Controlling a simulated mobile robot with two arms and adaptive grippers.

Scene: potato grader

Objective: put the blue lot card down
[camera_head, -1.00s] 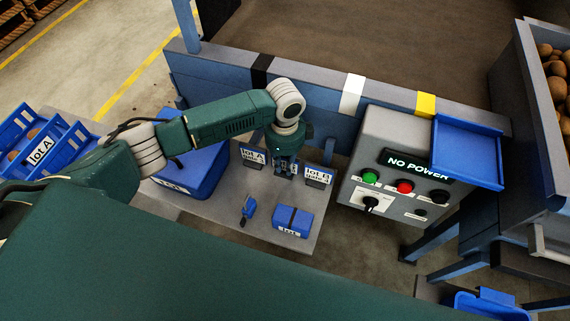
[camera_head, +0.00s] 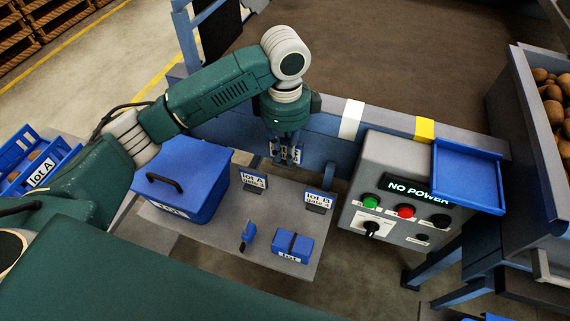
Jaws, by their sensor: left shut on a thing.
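My left gripper (camera_head: 287,154) comes in from the left, pointing down, and is shut on the blue lot card (camera_head: 297,154). Only part of the card shows between and beside the fingers, with some white on it; its lettering is not readable. The gripper appears in front of the blue rail, beyond the far edge of the grey table (camera_head: 225,226). A "lot A" sign (camera_head: 253,181) and a "lot B" sign (camera_head: 318,201) stand on the table, nearer than the gripper. My right gripper is not in view.
A large blue box with a black handle (camera_head: 187,182) stands at the table's left. A small blue case (camera_head: 292,246) and a small blue object (camera_head: 248,235) lie in front of the signs. The control box (camera_head: 405,195) reads "NO POWER". A potato bin (camera_head: 520,110) is right.

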